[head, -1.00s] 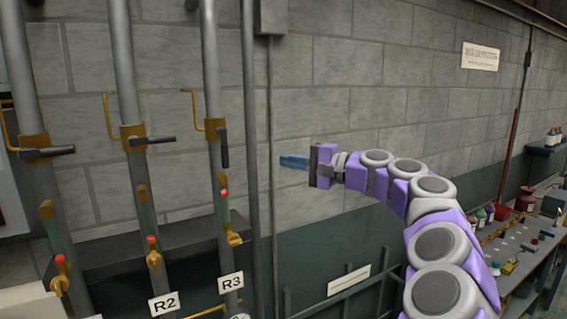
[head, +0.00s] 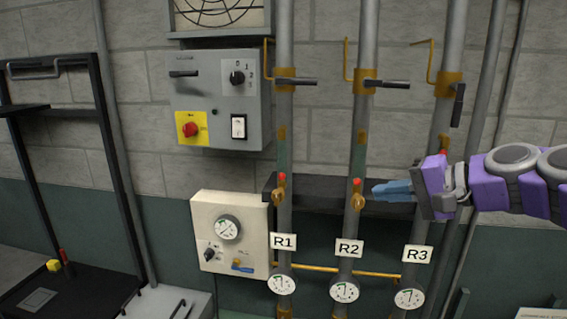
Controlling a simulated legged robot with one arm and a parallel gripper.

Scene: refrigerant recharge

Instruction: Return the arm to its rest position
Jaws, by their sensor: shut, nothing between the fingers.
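My gripper (head: 392,190), with blue fingers on a purple and grey arm, reaches in from the right edge of the head view. Its fingers are shut and empty and point left. In the picture they lie just right of the R2 pipe (head: 361,130) and in front of the dark horizontal ledge (head: 320,187). The arm covers part of the R3 pipe (head: 450,60). I cannot tell how far the fingers are from the pipes. The rest of the arm is out of view.
The R1 pipe (head: 285,45) stands left of R2, with valve handles and gauges on all three pipes. A grey control box (head: 218,105) with a red knob and a cream gauge box (head: 205,205) are on the wall. A black rack (head: 105,130) stands at left.

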